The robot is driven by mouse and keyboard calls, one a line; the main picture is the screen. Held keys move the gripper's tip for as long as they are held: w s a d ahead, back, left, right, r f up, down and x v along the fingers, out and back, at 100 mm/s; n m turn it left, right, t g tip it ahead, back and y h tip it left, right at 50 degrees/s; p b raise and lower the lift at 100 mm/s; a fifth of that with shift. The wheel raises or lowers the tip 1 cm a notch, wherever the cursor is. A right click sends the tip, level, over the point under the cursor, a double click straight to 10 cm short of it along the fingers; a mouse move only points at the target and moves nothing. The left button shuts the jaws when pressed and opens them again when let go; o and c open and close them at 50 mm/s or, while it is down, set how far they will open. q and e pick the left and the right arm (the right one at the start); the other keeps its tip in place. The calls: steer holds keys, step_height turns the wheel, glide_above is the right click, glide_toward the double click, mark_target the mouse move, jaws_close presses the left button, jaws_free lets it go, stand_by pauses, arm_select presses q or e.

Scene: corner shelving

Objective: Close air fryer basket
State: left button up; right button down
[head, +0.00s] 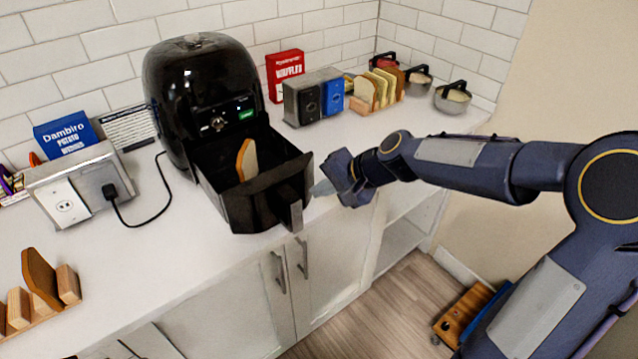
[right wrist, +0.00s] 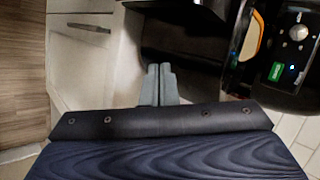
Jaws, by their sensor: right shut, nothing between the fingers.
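The black air fryer (head: 203,85) stands on the white counter against the tiled wall. Its basket (head: 285,190) is pulled out toward the counter's front edge, with a slice of bread (head: 247,160) standing inside. The basket handle (head: 296,216) sticks out at the front. My right gripper (head: 321,188) is shut and empty, just right of the basket's front corner; I cannot tell whether it touches. In the right wrist view the shut fingers (right wrist: 159,70) point toward the dark basket (right wrist: 185,42), with the bread (right wrist: 252,40) and fryer panel (right wrist: 295,45) to the right. My left gripper is not in view.
A black cord (head: 165,200) runs from the outlet box (head: 75,190) behind the fryer. A wooden rack (head: 40,300) sits front left. The counter between is clear.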

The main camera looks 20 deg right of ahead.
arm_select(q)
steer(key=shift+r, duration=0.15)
arm_select(e)
steer(key=shift+w+a, duration=0.25)
